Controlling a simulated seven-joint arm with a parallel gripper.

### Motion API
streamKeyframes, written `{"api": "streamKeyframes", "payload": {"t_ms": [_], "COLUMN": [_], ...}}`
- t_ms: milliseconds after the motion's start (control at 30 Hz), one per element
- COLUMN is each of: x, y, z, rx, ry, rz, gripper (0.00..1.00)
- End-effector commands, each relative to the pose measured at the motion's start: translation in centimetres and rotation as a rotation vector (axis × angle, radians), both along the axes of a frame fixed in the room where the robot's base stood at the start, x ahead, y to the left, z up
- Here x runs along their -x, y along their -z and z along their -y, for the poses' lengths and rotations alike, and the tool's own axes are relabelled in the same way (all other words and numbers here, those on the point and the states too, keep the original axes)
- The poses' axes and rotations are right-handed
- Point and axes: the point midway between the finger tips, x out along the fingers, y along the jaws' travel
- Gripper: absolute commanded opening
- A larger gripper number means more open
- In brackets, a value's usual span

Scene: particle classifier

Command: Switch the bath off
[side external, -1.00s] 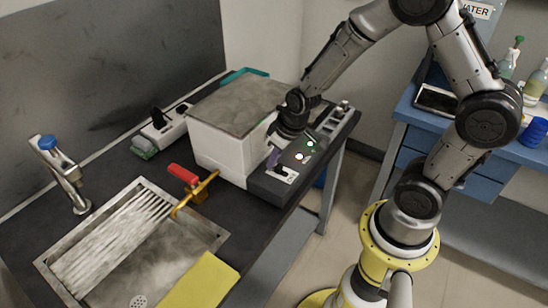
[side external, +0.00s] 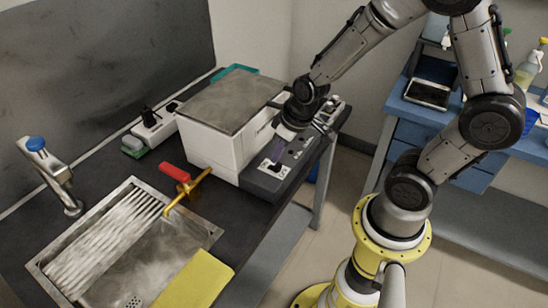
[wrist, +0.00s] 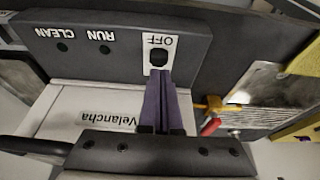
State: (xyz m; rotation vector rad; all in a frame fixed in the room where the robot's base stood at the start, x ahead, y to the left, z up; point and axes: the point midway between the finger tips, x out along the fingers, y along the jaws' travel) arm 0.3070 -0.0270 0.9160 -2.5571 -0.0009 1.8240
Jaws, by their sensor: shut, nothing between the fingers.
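The bath (side external: 218,146) is a white box with a grey lid, standing on the dark counter. Its dark control panel (side external: 303,146) is on its right side. In the wrist view the panel (wrist: 70,30) has OFF, RUN and CLEAN labels. The round lights by RUN and CLEAN look dark. A black switch (wrist: 159,57) sits on the white OFF plate (side external: 272,170). My gripper (wrist: 159,73) is shut and empty, its purple fingers reaching the plate's lower edge in that view. The side view shows my gripper (side external: 277,156) just above the panel; contact cannot be told.
A sink (side external: 60,276) with a steel tap (side external: 58,175) and a red-handled brass valve (side external: 187,186) lie to the left. A yellow cloth (side external: 198,280) lies by the sink. A power strip (side external: 155,130) is behind the bath. A blue bench (side external: 400,120) stands right.

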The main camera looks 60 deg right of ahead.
Motion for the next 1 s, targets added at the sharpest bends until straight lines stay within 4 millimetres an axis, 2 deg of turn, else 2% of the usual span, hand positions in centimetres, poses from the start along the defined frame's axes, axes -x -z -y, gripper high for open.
{"api": "streamKeyframes", "payload": {"t_ms": [100,300,500,867,933,1000], "x": [0.6,1.6,2.1,2.1,1.8,1.6], "y": [-2.5,-5.5,-6.8,-7.0,-8.0,-10.2], "z": [0.1,0.1,0.0,-0.1,-0.3,-0.8], "rx": [0.002,0.002,0.002,0.002,0.006,0.014], "ry": [0.000,0.000,0.001,-0.003,-0.014,-0.032], "rz": [0.011,0.010,0.009,0.011,0.042,0.104], "gripper": [0.00,0.00,0.00,0.00,0.00,0.00]}}
